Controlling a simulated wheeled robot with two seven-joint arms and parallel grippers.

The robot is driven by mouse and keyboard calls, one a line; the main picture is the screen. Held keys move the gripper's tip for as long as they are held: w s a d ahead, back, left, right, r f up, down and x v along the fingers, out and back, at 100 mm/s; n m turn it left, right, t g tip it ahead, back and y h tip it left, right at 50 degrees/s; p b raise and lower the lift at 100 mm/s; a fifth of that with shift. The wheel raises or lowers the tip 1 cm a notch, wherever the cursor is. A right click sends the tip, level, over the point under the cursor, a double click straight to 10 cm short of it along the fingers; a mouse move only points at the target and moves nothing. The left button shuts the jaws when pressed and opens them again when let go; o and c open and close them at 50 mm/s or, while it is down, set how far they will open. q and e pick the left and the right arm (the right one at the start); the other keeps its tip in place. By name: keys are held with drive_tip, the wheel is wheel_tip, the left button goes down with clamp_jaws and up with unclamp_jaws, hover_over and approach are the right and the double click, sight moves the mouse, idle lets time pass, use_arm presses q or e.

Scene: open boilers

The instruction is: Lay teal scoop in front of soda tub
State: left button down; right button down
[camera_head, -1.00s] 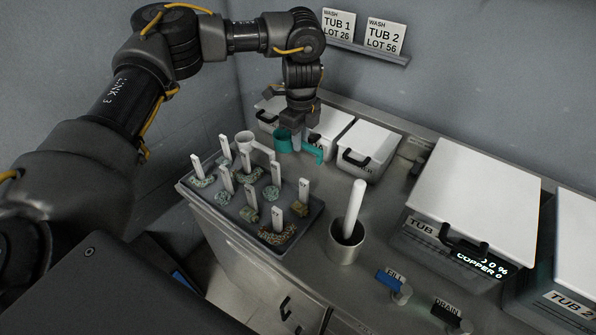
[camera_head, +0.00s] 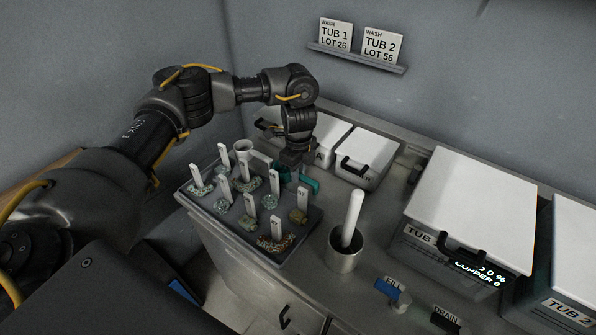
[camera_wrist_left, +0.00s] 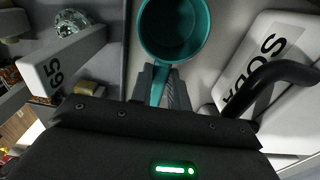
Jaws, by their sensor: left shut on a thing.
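The teal scoop (camera_head: 311,184) is held in my left gripper (camera_head: 295,168), beside the tray's back right edge. In the left wrist view the scoop's round cup (camera_wrist_left: 174,28) is at top centre, and the gripper's fingers (camera_wrist_left: 160,88) are shut on its handle. The soda tub (camera_head: 332,133) is a white lidded box behind the gripper, partly hidden by my arm. Its SODA label (camera_wrist_left: 252,68) and black handle show at right in the left wrist view, apart from the scoop. Whether the scoop touches the counter I cannot tell. My right gripper is out of view.
A grey tray (camera_head: 315,222) with several tagged mineral pieces stands at front left. Another lidded tub (camera_head: 365,153) stands right of the soda tub. A metal cup (camera_head: 343,256) with a white rod stands in front, with bare counter behind it.

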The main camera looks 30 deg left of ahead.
use_arm(q)
drive_tip(key=shift+s+f, duration=0.1)
drive_tip(key=c, duration=1.3)
unclamp_jaws()
drive_tip(key=shift+f, duration=0.1)
drive_tip(key=shift+c, duration=0.2)
wheel_tip(320, 180, up, 12)
drive_tip(key=b, duration=0.1)
drive_tip(key=shift+r, duration=0.25)
